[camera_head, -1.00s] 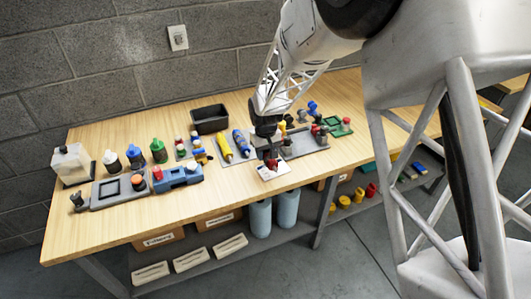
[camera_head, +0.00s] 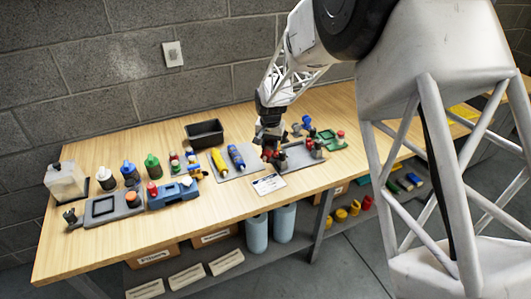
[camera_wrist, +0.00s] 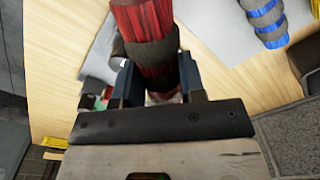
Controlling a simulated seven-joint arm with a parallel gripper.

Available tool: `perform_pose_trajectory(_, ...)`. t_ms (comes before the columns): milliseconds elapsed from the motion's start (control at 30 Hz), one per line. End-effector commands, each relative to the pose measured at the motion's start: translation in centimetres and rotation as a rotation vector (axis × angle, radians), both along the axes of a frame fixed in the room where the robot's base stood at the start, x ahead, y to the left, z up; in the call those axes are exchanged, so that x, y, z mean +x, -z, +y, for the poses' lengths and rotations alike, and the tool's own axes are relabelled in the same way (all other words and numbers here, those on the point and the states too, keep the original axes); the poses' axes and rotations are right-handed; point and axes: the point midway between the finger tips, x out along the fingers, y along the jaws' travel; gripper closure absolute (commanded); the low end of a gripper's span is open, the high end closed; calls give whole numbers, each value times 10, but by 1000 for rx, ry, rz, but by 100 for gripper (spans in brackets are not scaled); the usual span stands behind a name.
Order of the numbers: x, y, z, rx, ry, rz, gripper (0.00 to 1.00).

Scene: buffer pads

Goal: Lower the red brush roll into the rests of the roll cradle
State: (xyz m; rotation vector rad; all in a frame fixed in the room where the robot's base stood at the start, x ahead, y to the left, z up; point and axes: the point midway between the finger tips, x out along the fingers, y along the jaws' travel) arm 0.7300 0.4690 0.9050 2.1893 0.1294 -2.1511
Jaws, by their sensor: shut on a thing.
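The red brush roll (camera_wrist: 150,22) is red with a dark grey band, and lies between the two fingers of my gripper (camera_wrist: 158,88) in the wrist view. My gripper is shut on it. In the head view my gripper (camera_head: 269,146) is over the left end of a grey plate with upright posts, which looks like the roll cradle (camera_head: 298,160). Red parts (camera_head: 267,154) show just below the fingers. The rests are small and partly hidden by my gripper. I cannot tell whether the roll touches them.
A yellow roll (camera_head: 219,162) and a blue roll (camera_head: 236,156) lie on a grey mat to the left. A black bin (camera_head: 205,133) stands behind them. A white card (camera_head: 268,184) lies at the front edge. A green fixture (camera_head: 328,138) is at the right.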

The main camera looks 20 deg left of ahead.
Motion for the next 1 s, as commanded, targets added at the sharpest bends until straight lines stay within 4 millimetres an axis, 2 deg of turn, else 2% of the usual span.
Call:
perform_pose_trajectory(267, 42, -13, -12, 7, 324, 0, 90)
perform_pose_trajectory(600, 88, -15, -48, 3, 732, 14, 90)
perform_pose_trajectory(800, 102, -14, -63, -2, 861, 20, 90)
perform_pose_trajectory(1000, 105, -14, -66, -3, 896, 20, 90)
